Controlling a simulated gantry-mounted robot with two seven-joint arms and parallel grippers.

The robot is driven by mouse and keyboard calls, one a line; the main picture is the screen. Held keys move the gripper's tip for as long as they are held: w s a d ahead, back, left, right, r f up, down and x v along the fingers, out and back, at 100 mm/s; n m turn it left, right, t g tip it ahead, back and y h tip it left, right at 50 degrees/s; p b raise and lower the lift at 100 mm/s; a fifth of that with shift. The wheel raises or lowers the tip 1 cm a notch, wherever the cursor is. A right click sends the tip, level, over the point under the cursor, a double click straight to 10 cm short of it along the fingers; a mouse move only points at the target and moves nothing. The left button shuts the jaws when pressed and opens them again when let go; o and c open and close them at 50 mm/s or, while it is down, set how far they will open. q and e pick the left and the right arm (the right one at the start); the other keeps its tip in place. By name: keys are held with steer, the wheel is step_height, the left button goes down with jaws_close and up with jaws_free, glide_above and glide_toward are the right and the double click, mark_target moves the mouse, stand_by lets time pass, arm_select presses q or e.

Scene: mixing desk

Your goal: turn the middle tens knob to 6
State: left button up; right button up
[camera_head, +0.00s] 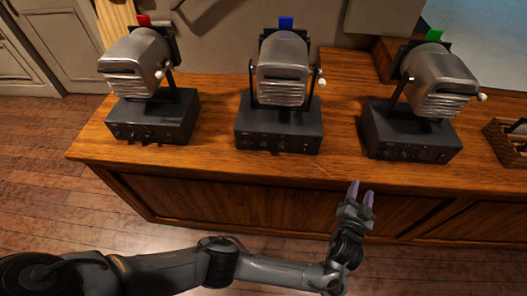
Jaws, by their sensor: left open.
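The middle machine has a dark box base (279,113) on the wooden desk, with a silver lamp-like head (284,68) and a blue tab (287,22) on top. Its front panel carries a row of small dark knobs (276,143). They are too small to tell which is the tens knob or what it reads. My left gripper (361,190) is open and empty, with its two purple fingers pointing up toward the desk. It is in front of the desk's front edge, to the right of and below the middle machine, apart from the knobs. My right gripper is not in view.
A similar machine with a red tab stands left (153,115), and one with a green tab stands right (411,131). A wooden rack (508,143) sits at the right edge. Bare desk top (222,100) separates the machines. Wooden floor (60,185) lies in front.

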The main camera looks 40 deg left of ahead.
arm_select(q)
steer(key=s+a+r+n+y, duration=0.1)
steer(key=s+a+n+y, duration=0.15)
steer(key=a, duration=0.45)
steer(key=s+a+r+n+y+b, duration=0.1)
steer(key=s+a+r+n, duration=0.15)
steer(key=a, duration=0.45)
steer(key=s+a+r+n+y, duration=0.1)
steer(key=s+a+n+y, duration=0.1)
steer(key=a+n, duration=0.35)
steer(key=m+g, duration=0.2)
glide_toward(264, 148)
steer(key=shift+y, duration=0.25)
steer(key=b+x, duration=0.3)
steer(key=x, duration=0.5)
steer(key=shift+w+a+f, duration=0.1)
steer(key=shift+w+f, duration=0.05)
steer(key=shift+w, duration=0.05)
